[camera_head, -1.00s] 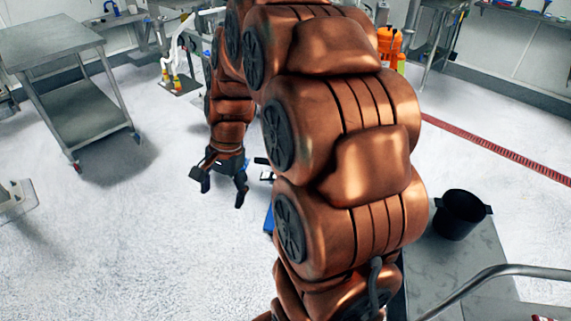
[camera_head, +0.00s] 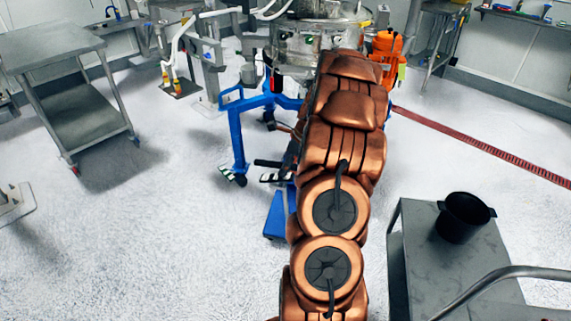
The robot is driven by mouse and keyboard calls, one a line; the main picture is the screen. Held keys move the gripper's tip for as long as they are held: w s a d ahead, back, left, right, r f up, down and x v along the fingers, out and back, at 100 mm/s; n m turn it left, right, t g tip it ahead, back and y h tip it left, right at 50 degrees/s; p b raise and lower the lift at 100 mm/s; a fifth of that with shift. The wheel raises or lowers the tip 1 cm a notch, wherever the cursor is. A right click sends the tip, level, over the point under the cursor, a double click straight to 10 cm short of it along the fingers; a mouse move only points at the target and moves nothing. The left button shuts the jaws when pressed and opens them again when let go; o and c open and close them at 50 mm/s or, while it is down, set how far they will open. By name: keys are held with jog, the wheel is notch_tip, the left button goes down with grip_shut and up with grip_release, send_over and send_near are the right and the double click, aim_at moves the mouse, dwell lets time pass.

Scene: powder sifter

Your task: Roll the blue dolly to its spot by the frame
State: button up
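The blue dolly (camera_head: 237,138) stands on the floor at the upper middle, its blue legs and dark casters showing left of my arm. A large steel vessel (camera_head: 305,45) appears above it; the joint between them is hidden. A blue piece (camera_head: 276,216) low on the floor shows beside my arm, and I cannot tell whether it belongs to the dolly. A pale upright frame (camera_head: 205,62) stands to the left of the dolly, apart from its visible legs. My copper arm stretches away over the dolly's right part. My gripper is hidden behind the arm, so any contact cannot be seen.
A steel two-shelf cart (camera_head: 82,120) stands at left. A grey table (camera_head: 450,270) with a black bucket (camera_head: 463,217) is at lower right. A red floor drain (camera_head: 480,145) runs at right. The left-centre floor is clear.

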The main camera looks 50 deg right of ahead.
aim_at(278, 177)
jog(key=shift+p+x, duration=0.5)
jog(key=shift+x, duration=3.3)
jog(key=shift+a, duration=0.1)
jog(key=shift+c, duration=0.2)
grip_shut()
